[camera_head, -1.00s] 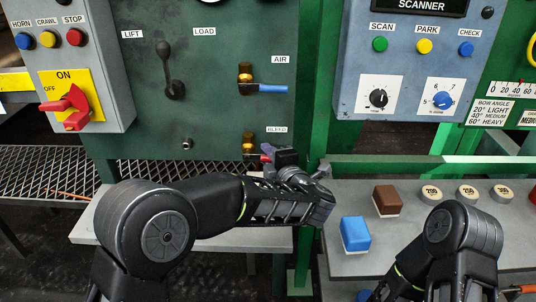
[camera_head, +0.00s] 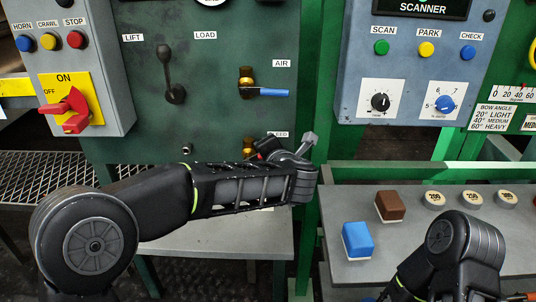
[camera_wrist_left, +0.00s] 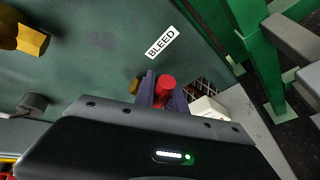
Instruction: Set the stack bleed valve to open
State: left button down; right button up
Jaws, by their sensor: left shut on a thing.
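The stack bleed valve is low on the green panel, under the BLEED label. Its brass body (camera_head: 248,142) shows just left of my left gripper. Its red handle (camera_wrist_left: 165,86) shows in the left wrist view between the two dark bluish fingers of my left gripper (camera_wrist_left: 162,90). The gripper is shut on the handle. In the head view, my left gripper (camera_head: 270,148) covers most of the handle, so its exact angle is hard to tell. The BLEED label (camera_wrist_left: 161,42) is clear in the wrist view and partly covered in the head view. My right gripper is out of view.
The AIR valve (camera_head: 264,92), with a blue handle, sits above the bleed valve. A lift lever (camera_head: 170,75) is to its left. A green post (camera_head: 309,100) stands close on the right. A grey shelf (camera_head: 340,200) holds blue and brown blocks and several round weights.

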pick_arm(q)
jog(key=shift+r, duration=0.15)
dwell(0.4)
jog(key=c, duration=1.4)
grip_release()
jog(key=shift+a, duration=0.1)
